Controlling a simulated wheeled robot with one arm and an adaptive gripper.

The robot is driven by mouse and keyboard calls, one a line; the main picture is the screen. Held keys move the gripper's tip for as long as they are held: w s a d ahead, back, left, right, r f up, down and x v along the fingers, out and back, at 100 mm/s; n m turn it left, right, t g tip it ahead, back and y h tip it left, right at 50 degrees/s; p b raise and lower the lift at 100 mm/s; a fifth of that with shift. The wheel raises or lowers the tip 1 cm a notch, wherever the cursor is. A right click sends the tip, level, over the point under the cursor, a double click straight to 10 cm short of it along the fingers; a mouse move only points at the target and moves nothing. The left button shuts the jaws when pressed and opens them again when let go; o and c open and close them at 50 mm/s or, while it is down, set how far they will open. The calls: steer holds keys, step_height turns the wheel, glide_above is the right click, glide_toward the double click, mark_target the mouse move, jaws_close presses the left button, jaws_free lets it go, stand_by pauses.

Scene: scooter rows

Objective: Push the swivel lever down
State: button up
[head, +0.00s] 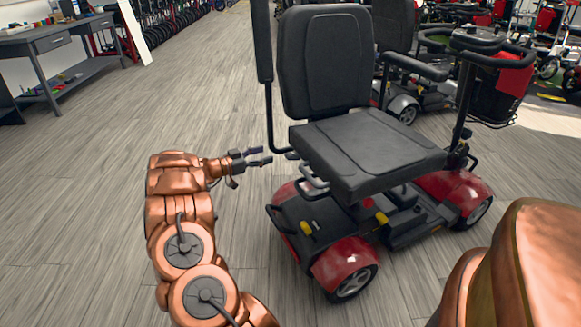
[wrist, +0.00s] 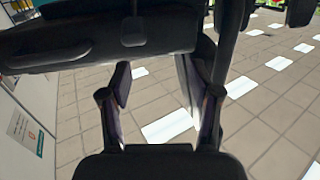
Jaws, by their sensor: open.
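A mobility scooter with a black seat (head: 365,150) and red fenders stands to the right of my gripper in the head view. Below the seat's near side is a grey metal bracket or handle (head: 314,178); I cannot tell whether it is the swivel lever. My gripper (head: 262,156) is open and empty, just left of the seat at about cushion height. In the wrist view, my gripper's (wrist: 157,85) two fingers are spread with only floor seen between them. A dark part, likely the seat, spans the top there, with a small dark tab (wrist: 132,28) on it.
A raised armrest (head: 262,40) and its thin post stand close beside my gripper. Another scooter (head: 405,100) is behind. A grey workbench (head: 55,45) is far left. The floor on the left is clear.

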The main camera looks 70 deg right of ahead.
mark_target(285, 157)
steer(key=s, duration=0.1)
steer(key=s+f+g, duration=0.1)
steer(key=s, duration=0.1)
steer(key=shift+a+f+m+g+y, duration=0.1)
steer(key=shift+f+m+g+y, duration=0.2)
steer(key=shift+m+y, duration=0.1)
steer(key=shift+s+b, duration=0.35)
steer(key=shift+b+x, duration=1.2)
steer(key=shift+x, duration=2.5)
steer(key=shift+w, duration=0.1)
steer(key=shift+c, duration=0.4)
jaws_close()
